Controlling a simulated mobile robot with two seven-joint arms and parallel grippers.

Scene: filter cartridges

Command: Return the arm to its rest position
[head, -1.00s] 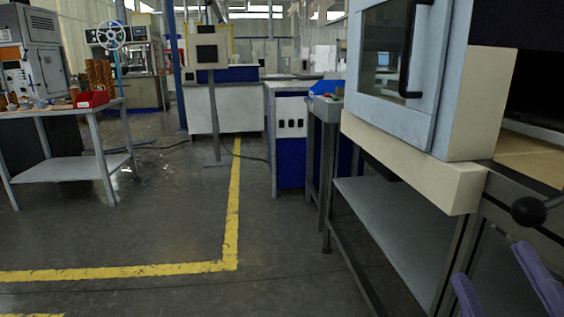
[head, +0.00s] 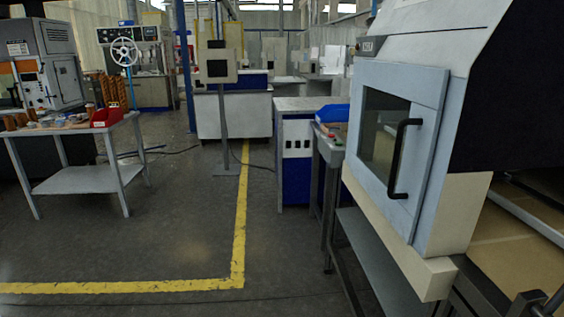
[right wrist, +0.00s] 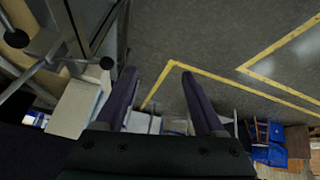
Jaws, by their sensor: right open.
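My right gripper (right wrist: 156,74) shows in the right wrist view. Its two purple fingers are spread apart, with only the floor and distant furniture seen between them, so it is open and empty. It does not show in the head view. My left gripper is in neither current view.
A light machine with a windowed door (head: 400,150) and black handle stands close on the right. Black knobs (head: 528,296) stick up at the lower right. A side table (head: 90,180) with a red bin (head: 107,116) stands left. The floor (head: 130,240) between, with yellow lines, is clear.

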